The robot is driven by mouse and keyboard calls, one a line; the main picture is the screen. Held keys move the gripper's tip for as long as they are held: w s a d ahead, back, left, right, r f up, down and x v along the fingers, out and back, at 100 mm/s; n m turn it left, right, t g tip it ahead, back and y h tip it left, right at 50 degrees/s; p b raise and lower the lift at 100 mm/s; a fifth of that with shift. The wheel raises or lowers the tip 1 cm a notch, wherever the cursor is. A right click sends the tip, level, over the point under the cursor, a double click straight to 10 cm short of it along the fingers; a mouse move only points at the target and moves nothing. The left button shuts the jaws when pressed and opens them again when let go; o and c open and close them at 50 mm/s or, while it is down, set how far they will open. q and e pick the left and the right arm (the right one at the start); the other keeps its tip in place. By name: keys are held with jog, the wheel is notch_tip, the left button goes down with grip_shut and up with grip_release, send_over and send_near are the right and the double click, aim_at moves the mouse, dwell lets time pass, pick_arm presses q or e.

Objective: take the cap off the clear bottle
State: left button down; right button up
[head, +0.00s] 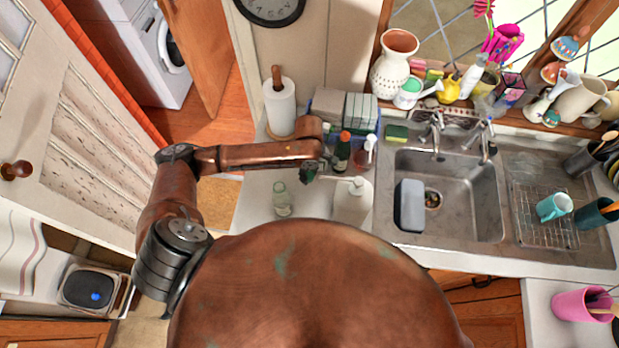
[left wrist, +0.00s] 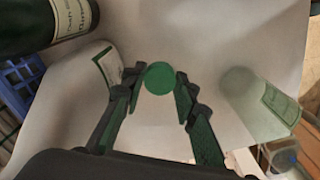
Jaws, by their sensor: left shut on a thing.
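The clear bottle (head: 282,202) stands upright on the counter at the left of the head view. It shows at the right of the left wrist view (left wrist: 268,104), pale green with a label, and I see no cap on its top. A round green cap (left wrist: 159,77) is between the fingertips of my left gripper (left wrist: 157,82), which is shut on it. The cap is held apart from the bottle, to its left in the left wrist view. In the head view my left gripper (head: 310,173) is above the counter, right of the bottle and partly hidden. My right gripper is not in view.
A dark bottle (head: 342,152) and a whitish dispenser bottle (head: 352,200) stand close to my left gripper. A paper towel roll (head: 280,107) is behind. The sink (head: 470,190) lies to the right. Some bare counter (head: 255,205) shows beside the clear bottle.

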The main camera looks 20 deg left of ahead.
aim_at(309, 176)
pick_arm(q)
jog(key=shift+f, duration=2.35)
jog(key=c, duration=1.5)
grip_release()
jog(key=shift+f, duration=0.1)
jog(key=shift+r, duration=0.25)
notch_tip(309, 176, up, 12)
jog(key=shift+f, duration=0.1)
